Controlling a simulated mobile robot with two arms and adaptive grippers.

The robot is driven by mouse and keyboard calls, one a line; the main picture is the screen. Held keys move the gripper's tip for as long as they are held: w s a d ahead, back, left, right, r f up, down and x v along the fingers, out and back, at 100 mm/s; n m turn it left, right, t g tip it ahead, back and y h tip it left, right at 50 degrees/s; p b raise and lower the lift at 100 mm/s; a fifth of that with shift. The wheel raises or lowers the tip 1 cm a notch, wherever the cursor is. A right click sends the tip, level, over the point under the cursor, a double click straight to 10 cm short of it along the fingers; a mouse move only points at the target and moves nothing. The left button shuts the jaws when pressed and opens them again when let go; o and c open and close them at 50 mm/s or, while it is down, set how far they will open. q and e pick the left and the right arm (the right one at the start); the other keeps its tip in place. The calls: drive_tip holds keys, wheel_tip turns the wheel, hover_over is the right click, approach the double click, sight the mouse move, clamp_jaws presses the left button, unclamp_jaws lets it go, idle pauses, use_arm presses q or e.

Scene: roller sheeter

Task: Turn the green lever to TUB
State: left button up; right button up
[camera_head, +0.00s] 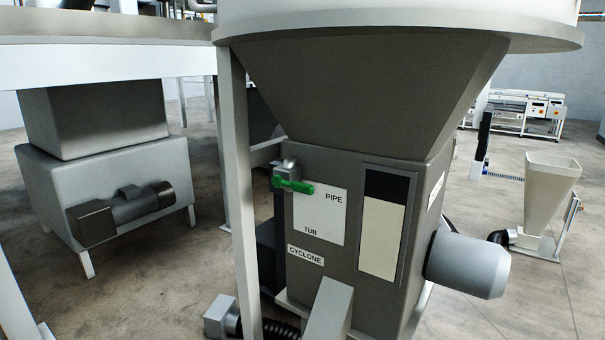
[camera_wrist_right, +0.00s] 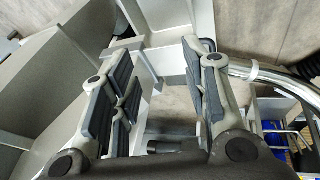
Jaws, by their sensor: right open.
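The green lever (camera_head: 293,185) is on the front of the dark grey cyclone box (camera_head: 335,268), at the upper left of a white label plate (camera_head: 320,213). Its handle points right, roughly level, toward the side of the plate marked PIPE. The word TUB is at the plate's lower left, below the lever. A grey metal pivot (camera_head: 288,167) sits just above the handle. My right gripper (camera_wrist_right: 158,85) shows in the right wrist view, open with nothing between its fingers. The lever cannot be made out in that view. Neither gripper shows in the head view.
A white upright post (camera_head: 237,200) stands just left of the lever. A grey cylinder (camera_head: 468,264) juts out right of the box. A white hopper (camera_head: 550,195) stands on open floor at right. A motor unit (camera_head: 120,210) is at left.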

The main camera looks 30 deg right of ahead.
drive_tip(key=w+d+r+n+t+h, duration=0.1)
drive_tip(key=w+d+r+t+h, duration=0.3)
drive_tip(key=w+r, duration=0.95)
drive_tip(key=g+h, duration=0.1)
drive_tip(key=h, duration=1)
approach(301, 190)
drive_tip(key=p+x, duration=0.1)
drive_tip(key=x, duration=0.2)
drive_tip(key=p+x, duration=0.2)
drive_tip(key=x, duration=0.1)
drive_tip(key=p+x, duration=0.2)
drive_tip(key=x, duration=0.1)
drive_tip(key=shift+w+d+r, duration=0.1)
drive_tip(key=shift+d+r, duration=0.1)
drive_tip(key=shift+r, duration=0.05)
drive_tip(key=shift+w+d+f, duration=0.15)
drive_tip(key=shift+w+d, duration=0.15)
drive_tip(key=shift+d, duration=0.3)
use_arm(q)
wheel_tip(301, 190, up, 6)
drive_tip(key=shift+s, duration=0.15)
use_arm(e)
clamp_jaws()
